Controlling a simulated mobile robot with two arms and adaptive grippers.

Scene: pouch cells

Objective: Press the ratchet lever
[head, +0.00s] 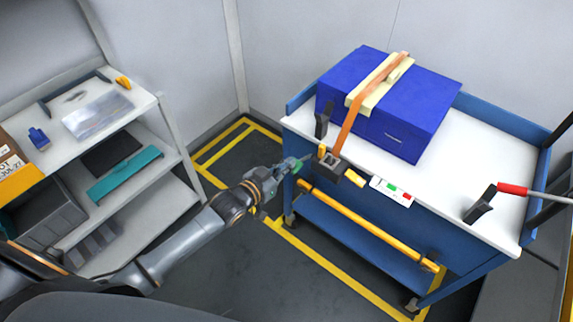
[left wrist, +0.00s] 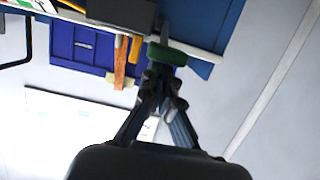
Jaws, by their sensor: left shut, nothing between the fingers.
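The ratchet (head: 331,163) is a dark metal block with yellow handle parts at the front edge of the blue cart. One yellow grip (head: 354,178) sticks out to its right and a smaller one stands at its upper left. An orange strap (head: 350,112) runs from it up over a blue box (head: 410,95). My left gripper (head: 299,163) is shut and empty, just left of the ratchet, apparently a short gap away. In the left wrist view its green-tipped fingers (left wrist: 166,56) are together beside the strap (left wrist: 120,62) and a yellow part (left wrist: 136,46). Exact contact is unclear.
A yellow push bar (head: 370,228) crosses the cart's front below. A grey shelf (head: 170,160) with small items stands left. Open floor lies between them.

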